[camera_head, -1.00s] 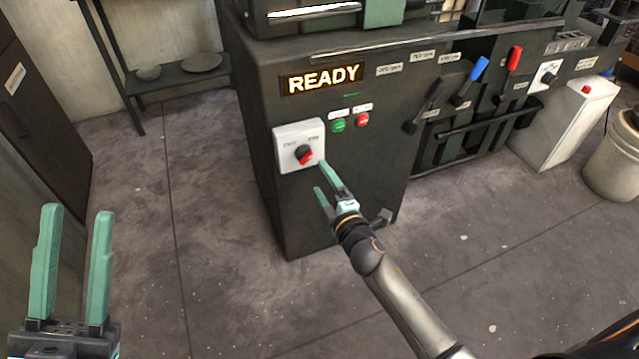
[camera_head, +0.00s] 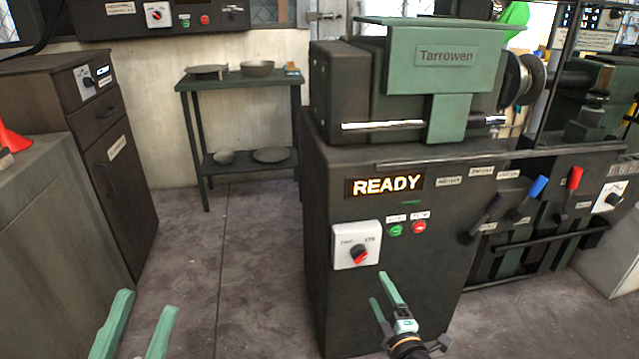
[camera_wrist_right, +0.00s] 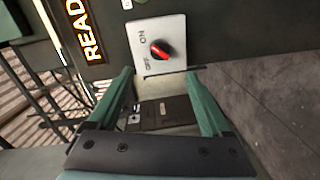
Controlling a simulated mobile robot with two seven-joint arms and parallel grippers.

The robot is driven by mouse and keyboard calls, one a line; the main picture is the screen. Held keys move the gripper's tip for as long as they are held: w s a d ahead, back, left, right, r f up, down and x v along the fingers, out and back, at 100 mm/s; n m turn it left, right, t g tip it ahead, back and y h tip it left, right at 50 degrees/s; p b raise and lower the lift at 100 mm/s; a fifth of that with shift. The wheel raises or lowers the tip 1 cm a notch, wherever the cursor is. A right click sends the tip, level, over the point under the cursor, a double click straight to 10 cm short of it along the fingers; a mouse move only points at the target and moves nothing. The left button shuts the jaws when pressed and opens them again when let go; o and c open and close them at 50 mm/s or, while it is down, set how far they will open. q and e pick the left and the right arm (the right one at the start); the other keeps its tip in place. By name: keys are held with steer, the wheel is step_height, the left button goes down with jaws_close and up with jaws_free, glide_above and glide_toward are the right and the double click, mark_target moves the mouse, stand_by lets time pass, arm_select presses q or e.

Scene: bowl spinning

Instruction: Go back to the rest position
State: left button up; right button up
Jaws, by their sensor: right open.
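My right gripper (camera_head: 384,304) is open and empty in front of the machine cabinet (camera_head: 340,310), below and to the right of the white switch box (camera_head: 345,232). The box has a red and black rotary knob (camera_head: 360,254). In the right wrist view the open fingers of my right gripper (camera_wrist_right: 160,85) are apart from the switch knob (camera_wrist_right: 160,49), which lies beyond them. The lit sign (camera_head: 385,186) reads READY. My left gripper (camera_head: 146,325) shows at the bottom left, its green fingers apart and nothing between them; its base is out of frame.
A green Tarrowen lathe (camera_head: 445,55) tops the cabinet. Levers with blue (camera_head: 538,186) and red (camera_head: 574,178) grips stand at the right. A shelf table (camera_head: 240,80) with bowls and plates is behind. A dark cabinet (camera_head: 120,170) stands left. The floor (camera_head: 180,250) between is clear.

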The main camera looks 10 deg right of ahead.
arm_select(q)
steer(key=w+a+f+n+g+y+p, duration=0.4)
steer(key=w+f+n+y+p, duration=0.5)
steer(key=p, duration=0.8)
steer(key=s+f+n+g+y+p, duration=0.1)
steer(key=s+f+g+y+p, duration=0.2)
steer(key=s+f+g+p, duration=0.5)
steer(key=s+p, duration=0.3)
steer(key=shift+s+a+f+g+y+p, duration=0.2)
steer(key=shift+f+g+y+p, duration=0.1)
steer(key=shift+f+g+p, duration=0.1)
arm_select(e)
steer(key=s+a+r+m+g, duration=0.1)
steer(key=s+r+m, duration=0.3)
steer(key=s, duration=0.5)
steer(key=s+a+r+m+g+y, duration=0.1)
steer(key=s+r+m+g, duration=0.3)
steer(key=s, duration=0.5)
steer(key=s+a+r+m+g, duration=0.1)
steer(key=s+r+m+g, duration=0.2)
steer(key=s+m, duration=0.3)
steer(key=s+r, duration=0.1)
steer(key=s, duration=0.2)
steer(key=shift+s+a+r, duration=0.15)
steer(key=shift+a, duration=0.15)
